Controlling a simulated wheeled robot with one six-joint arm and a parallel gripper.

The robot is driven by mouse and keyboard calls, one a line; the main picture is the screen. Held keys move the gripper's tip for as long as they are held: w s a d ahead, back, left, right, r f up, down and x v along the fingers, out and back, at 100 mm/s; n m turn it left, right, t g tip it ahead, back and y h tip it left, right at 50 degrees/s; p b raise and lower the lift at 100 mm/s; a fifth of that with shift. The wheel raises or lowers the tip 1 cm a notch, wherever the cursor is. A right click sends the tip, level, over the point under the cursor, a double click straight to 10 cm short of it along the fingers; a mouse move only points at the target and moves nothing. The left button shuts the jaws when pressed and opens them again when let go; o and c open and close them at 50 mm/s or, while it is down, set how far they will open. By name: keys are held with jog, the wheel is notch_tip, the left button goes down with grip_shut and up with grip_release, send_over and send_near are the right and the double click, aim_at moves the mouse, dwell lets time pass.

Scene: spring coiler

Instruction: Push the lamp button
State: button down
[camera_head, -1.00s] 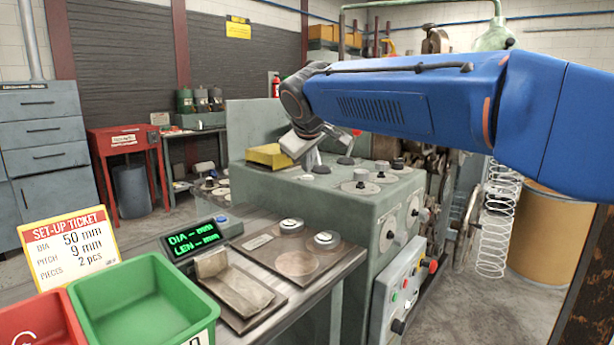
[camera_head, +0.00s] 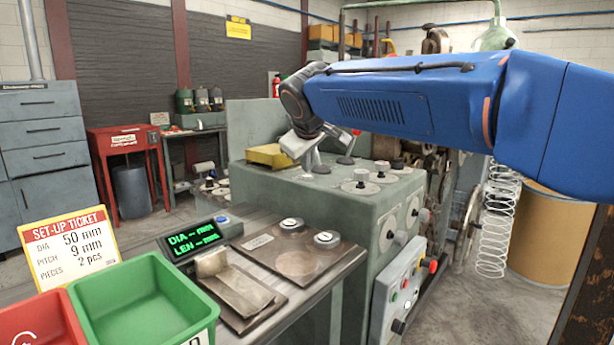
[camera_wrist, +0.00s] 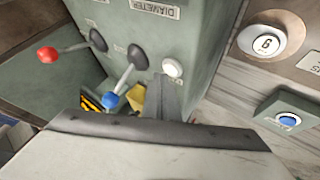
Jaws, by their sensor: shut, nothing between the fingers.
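A small white round button (camera_wrist: 173,67), which looks like the lamp button, sits on the top of the green machine (camera_wrist: 200,25). Its label is too small or hidden to read. In the head view a pale spot at my fingertips may be the same button (camera_head: 307,177). My gripper (camera_head: 311,168) points down over the machine top. In the wrist view its narrow grey fingers (camera_wrist: 170,88) are shut and empty, with the tips just below the button in the picture. I cannot tell whether they touch it.
A lever with a blue knob (camera_wrist: 110,100) stands close to my fingers; a red-knobbed lever (camera_wrist: 47,55) is farther left. A yellow block (camera_head: 270,156) lies on the machine. The bench holds a green display (camera_head: 194,238) with a blue button (camera_wrist: 288,120). A green bin (camera_head: 145,300) is in front.

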jog(key=shift+f, duration=0.15)
dwell(0.3)
jog(key=shift+f, duration=0.3)
jog(key=shift+r, duration=0.55)
jog(key=shift+r, duration=2.9)
